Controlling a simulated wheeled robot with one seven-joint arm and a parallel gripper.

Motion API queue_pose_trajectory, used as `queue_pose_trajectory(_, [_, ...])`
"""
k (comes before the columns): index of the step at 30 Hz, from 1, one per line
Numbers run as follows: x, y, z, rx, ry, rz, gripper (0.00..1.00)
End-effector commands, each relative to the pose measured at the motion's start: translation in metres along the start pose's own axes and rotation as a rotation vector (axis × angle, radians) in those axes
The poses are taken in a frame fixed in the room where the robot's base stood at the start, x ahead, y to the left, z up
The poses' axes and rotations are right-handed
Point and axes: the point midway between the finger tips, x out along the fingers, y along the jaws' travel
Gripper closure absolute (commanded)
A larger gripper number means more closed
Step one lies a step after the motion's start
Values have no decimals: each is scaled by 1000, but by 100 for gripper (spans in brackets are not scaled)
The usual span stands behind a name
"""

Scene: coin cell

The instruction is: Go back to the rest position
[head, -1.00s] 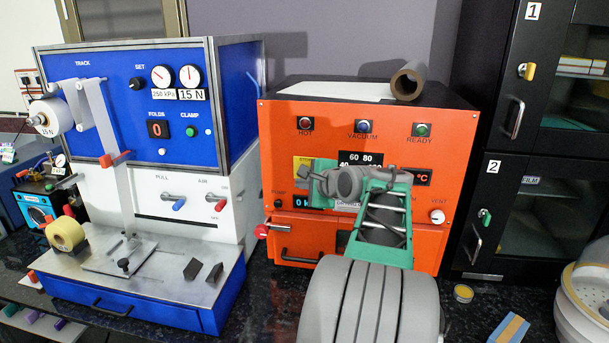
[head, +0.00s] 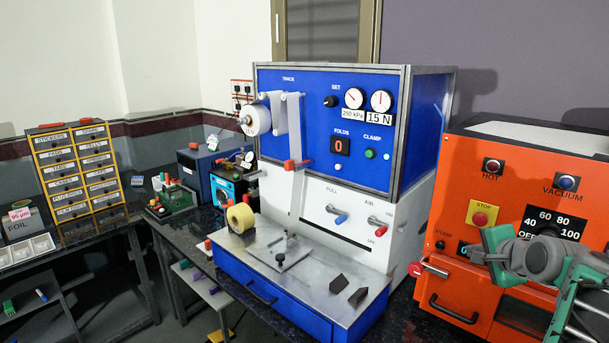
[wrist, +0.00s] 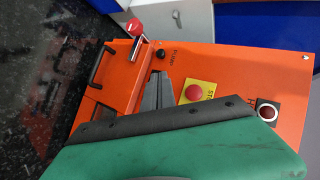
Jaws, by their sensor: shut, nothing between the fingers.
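My gripper (head: 490,252) is at the right of the head view, in front of the orange oven's panel. Grey and green arm links of mine run off the right edge. In the wrist view the two grey fingers (wrist: 156,92) are together, with nothing between them. They show against the orange oven (wrist: 215,68), between the red-ended lever (wrist: 134,28) and the yellow stop plate (wrist: 197,95). The gap between fingers and panel cannot be judged. Part of the oven's dials is hidden behind my arm in the head view.
The blue and white press (head: 375,190) stands left of the oven (head: 450,205), holding a tape roll (head: 240,218). A drawer cabinet (head: 75,180) and a foil box (head: 22,228) stand at far left.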

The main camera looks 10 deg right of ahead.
Motion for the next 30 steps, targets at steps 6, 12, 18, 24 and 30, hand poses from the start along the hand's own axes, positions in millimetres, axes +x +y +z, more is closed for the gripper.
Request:
queue_pose_trajectory(6, [-6,138,10,-445,-103,370,100])
queue_pose_trajectory(12, [-46,224,50,-662,-294,601,100])
queue_pose_trajectory(18, [-80,256,140,-850,-510,724,100])
queue_pose_trajectory(24, [-88,236,228,-1101,-596,656,100])
queue_pose_trajectory(30, [-94,181,319,-1419,-675,417,100])
